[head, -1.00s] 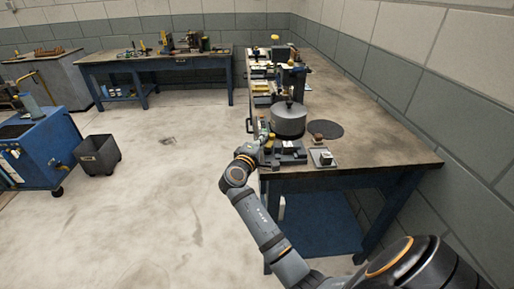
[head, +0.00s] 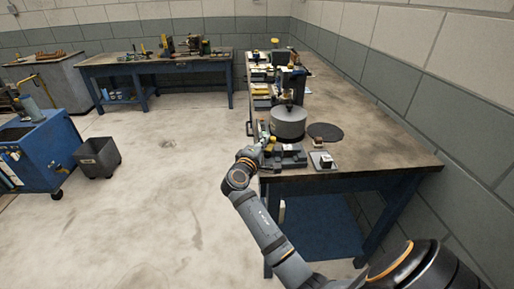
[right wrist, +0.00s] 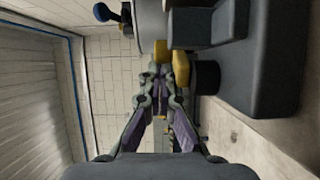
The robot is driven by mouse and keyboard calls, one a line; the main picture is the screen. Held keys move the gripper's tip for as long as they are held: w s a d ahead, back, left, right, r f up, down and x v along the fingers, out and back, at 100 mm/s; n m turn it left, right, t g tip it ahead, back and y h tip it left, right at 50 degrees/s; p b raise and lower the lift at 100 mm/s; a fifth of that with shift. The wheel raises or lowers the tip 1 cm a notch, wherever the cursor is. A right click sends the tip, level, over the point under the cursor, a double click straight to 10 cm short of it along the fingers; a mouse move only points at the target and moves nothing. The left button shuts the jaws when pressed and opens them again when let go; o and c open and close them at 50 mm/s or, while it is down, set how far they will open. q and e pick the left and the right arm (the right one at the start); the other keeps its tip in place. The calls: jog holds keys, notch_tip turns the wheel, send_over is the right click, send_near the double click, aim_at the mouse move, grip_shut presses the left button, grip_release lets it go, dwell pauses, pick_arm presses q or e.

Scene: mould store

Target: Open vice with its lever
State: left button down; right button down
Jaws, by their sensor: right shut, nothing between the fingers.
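The dark grey vice (head: 290,158) sits at the near left corner of the workbench in the head view. In the right wrist view a large dark body, which looks like the vice (right wrist: 270,65), fills the upper right, with yellow pieces beside it. A dark blue ball knob (right wrist: 103,12) on a short rod shows at the top left and may be the lever's end. My right gripper (head: 266,143) is at the vice's left side, over the bench edge. Its fingers (right wrist: 161,76) are shut and empty, close to the yellow pieces; contact is unclear. My left gripper is out of view.
A round grey drum (head: 288,122) stands just behind the vice. A dark disc (head: 325,131) and a small tray with a block (head: 324,161) lie to its right. The bench (head: 385,150) is clear farther right. A blue cart (head: 40,145) and grey bin (head: 98,157) stand at left.

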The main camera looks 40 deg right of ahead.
dwell(0.3)
jog(key=shift+r, duration=0.25)
notch_tip(320, 180, up, 10)
jog(key=shift+f, duration=0.2)
dwell(0.5)
